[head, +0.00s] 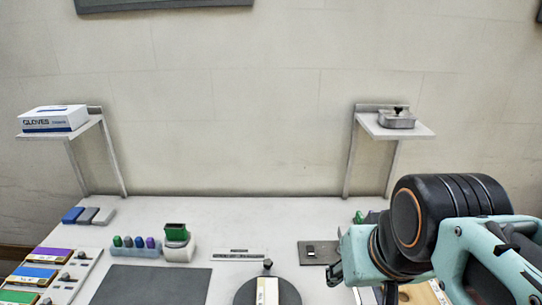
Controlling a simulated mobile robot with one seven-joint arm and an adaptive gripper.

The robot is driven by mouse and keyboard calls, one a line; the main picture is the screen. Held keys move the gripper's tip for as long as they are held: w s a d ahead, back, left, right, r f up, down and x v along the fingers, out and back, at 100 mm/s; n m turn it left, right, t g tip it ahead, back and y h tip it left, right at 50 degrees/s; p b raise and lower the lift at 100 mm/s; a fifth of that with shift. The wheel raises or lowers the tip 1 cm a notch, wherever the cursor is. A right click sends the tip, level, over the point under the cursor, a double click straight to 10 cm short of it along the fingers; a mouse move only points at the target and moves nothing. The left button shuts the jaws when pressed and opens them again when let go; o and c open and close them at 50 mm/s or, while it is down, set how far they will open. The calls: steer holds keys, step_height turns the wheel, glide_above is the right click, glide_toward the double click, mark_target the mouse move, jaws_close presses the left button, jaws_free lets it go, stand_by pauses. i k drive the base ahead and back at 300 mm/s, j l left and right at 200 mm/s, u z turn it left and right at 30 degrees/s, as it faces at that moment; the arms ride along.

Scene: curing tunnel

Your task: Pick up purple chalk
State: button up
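A small purple piece (150,242), likely the purple chalk, stands upright at the right end of a pale blue holder (137,252) on the table, left of centre. Green and blue pieces stand beside it in the same holder. My gripper (335,273) is at the right of the view, far to the right of the holder. Only a dark part of it shows past my arm, so its fingers and opening are mostly hidden. Nothing is seen held in it.
A dark mat (150,285) lies in front. Purple, blue and green-labelled boxes (36,275) are at left. A round dark plate (250,292) bears a white block. Two wall shelves stand behind.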

mark_target(151, 244)
steer(key=j+u, duration=0.95)
steer(key=j, duration=0.1)
